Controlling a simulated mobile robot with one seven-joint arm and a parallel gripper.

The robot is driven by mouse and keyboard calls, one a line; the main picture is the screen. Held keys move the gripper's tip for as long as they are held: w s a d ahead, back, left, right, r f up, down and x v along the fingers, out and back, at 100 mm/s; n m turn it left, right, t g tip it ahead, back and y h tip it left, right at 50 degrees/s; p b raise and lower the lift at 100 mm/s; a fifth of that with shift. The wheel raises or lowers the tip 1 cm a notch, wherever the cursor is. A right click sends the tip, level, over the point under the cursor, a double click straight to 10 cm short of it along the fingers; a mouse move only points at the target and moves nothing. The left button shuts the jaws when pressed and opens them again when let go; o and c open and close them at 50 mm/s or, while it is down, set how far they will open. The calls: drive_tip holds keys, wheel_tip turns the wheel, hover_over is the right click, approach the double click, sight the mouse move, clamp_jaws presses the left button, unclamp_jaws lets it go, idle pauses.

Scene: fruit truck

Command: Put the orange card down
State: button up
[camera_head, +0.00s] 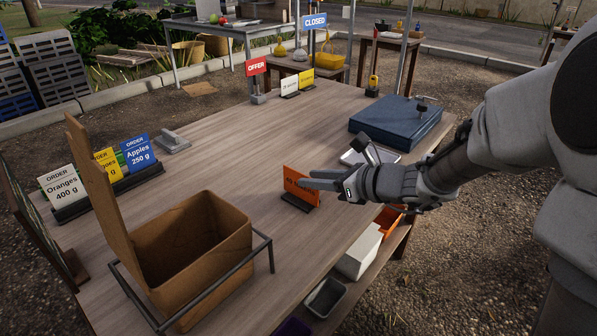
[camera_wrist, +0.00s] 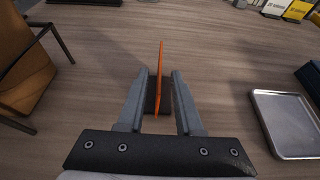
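The orange card (camera_head: 300,187) stands upright in a small dark base (camera_head: 296,203) on the wooden table, right of the open cardboard box. In the wrist view the card (camera_wrist: 160,72) shows nearly edge-on as a thin orange strip above its dark base (camera_wrist: 152,97). My gripper (camera_head: 318,180) reaches in from the right at the card and hides part of its face. In the wrist view my gripper (camera_wrist: 160,78) is open, with one finger on each side of the card. A gap shows between the card and each finger.
The cardboard box (camera_head: 200,250) stands in a metal frame at front left. Order cards (camera_head: 137,153) stand in a holder at left. A metal tray (camera_head: 370,156) and blue scale-like box (camera_head: 395,122) lie beyond my gripper. The table (camera_head: 240,155) is clear in the middle.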

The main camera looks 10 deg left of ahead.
drive_tip(key=s+d+r+n+g+h+p, duration=0.1)
drive_tip(key=s+d+r+n+g+h, duration=0.15)
drive_tip(key=s+n, duration=0.45)
drive_tip(key=s+d+r+n+g+h, duration=0.15)
drive_tip(key=s+d+n, duration=0.3)
drive_tip(key=s, duration=0.45)
drive_tip(key=s+d+r+n+t+h, duration=0.2)
drive_tip(key=s+d+n+h, duration=0.5)
drive_tip(key=d+n, duration=0.5)
drive_tip(key=shift+s+d+r+t+h, duration=0.25)
drive_tip(key=shift+s+d+t, duration=0.2)
drive_tip(key=shift+s, duration=0.3)
drive_tip(key=shift+n, duration=0.25)
wheel_tip(320, 180, up, 22)
drive_tip(key=p, duration=2.2)
